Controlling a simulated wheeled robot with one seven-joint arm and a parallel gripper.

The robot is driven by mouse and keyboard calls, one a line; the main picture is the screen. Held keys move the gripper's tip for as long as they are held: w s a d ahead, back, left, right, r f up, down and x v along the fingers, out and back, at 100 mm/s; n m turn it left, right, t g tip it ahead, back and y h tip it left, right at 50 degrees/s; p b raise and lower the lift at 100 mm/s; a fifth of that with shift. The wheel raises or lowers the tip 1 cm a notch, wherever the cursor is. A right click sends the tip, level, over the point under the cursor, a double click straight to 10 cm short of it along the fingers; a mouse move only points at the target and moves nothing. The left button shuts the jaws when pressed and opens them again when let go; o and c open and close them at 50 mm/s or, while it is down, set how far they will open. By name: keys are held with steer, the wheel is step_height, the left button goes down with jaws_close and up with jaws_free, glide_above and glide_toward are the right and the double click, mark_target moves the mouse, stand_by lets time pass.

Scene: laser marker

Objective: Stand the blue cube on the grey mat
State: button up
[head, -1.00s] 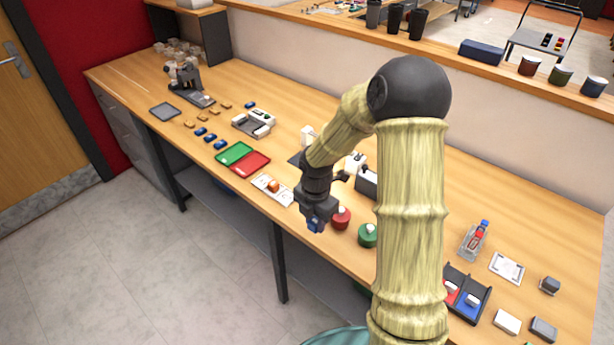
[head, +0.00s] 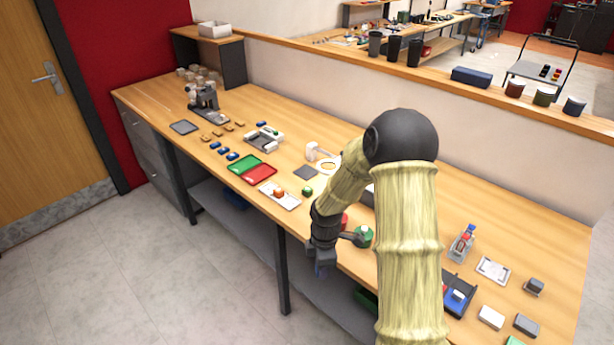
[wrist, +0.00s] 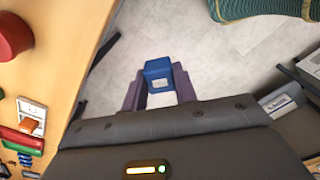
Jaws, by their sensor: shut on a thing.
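My gripper (head: 321,262) is shut on the blue cube (wrist: 158,69), which has a white label on one face. In the wrist view the cube sits between the two fingertips with the pale floor behind it. A dark grey square mat (head: 306,172) lies bare on the bench, left of and behind my gripper. Another flat grey square (head: 184,127) lies at the bench's far left; I cannot tell which one the task means.
Green and red trays (head: 259,174), a white card with an orange piece (head: 279,193), and a green button (head: 307,191) stand near the mat. A white device with a ring (head: 328,165) is just right of it. My arm hides part of the bench.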

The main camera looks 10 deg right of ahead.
steer(key=shift+s+f+m, duration=0.15)
steer(key=shift+f+m, duration=0.25)
steer(key=shift+m, duration=0.2)
step_height(320, 180, down, 10)
steer(key=m, duration=1.6)
steer(key=shift+s+d, duration=0.2)
steer(key=shift+s, duration=0.25)
